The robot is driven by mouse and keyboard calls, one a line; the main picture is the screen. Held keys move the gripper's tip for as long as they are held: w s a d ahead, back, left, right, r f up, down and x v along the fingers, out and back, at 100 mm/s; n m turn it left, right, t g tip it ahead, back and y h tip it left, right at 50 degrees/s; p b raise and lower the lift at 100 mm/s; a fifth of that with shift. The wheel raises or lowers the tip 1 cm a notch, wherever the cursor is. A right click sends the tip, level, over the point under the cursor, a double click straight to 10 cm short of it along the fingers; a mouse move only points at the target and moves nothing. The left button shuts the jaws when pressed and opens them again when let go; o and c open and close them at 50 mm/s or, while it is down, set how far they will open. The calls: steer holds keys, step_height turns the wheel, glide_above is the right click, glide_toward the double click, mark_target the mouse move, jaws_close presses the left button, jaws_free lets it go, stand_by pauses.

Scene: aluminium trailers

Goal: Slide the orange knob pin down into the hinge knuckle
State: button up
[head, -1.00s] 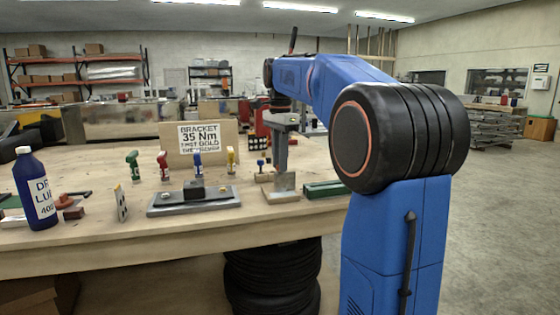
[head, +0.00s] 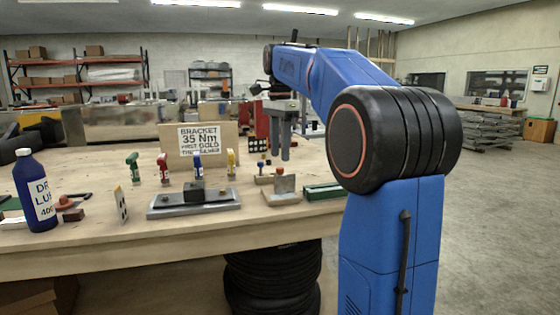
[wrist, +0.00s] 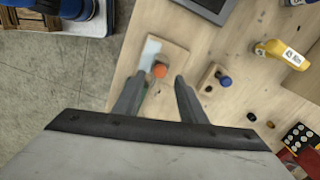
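The orange knob pin shows its round orange head (wrist: 160,70) in the wrist view, in line with the gap between my fingertips. In the head view its small head (head: 280,171) is at the top of the upright grey hinge plate (head: 285,185), which stands on a wooden base (head: 283,199). The base also shows in the wrist view (wrist: 175,58). How deep the pin sits in the knuckle cannot be told. My gripper (head: 281,158) is above the hinge, fingers pointing down, open and empty; its fingertips also show in the wrist view (wrist: 160,80).
A small wooden block with a blue knob (wrist: 224,81) stands beside the hinge base. A grey fixture plate (head: 193,203) lies to the left, a green bar (head: 324,190) to the right. Coloured clamps (head: 198,165) and a bracket sign (head: 197,140) stand behind.

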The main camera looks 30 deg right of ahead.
mark_target(280, 168)
step_height(280, 168, up, 8)
stand_by(0.4)
steer(key=shift+f, duration=0.1)
steer(key=s+a+f+n+t, duration=0.1)
steer(key=s+a+f+n, duration=0.4)
steer(key=s+f, duration=0.5)
steer(key=s+a+f+n+t, duration=0.2)
steer(key=s+a+f+n, duration=0.3)
steer(key=s+f, duration=0.5)
steer(key=s+a+f+n+t, duration=0.1)
steer(key=s+a+f+n, duration=0.4)
steer(key=f, duration=1.1)
steer(key=s+n, duration=0.3)
steer(key=s, duration=0.2)
steer(key=shift+a+f+t, duration=0.15)
steer(key=shift+a+t, duration=0.2)
steer(key=shift+t, duration=0.05)
steer(key=shift+s, duration=0.1)
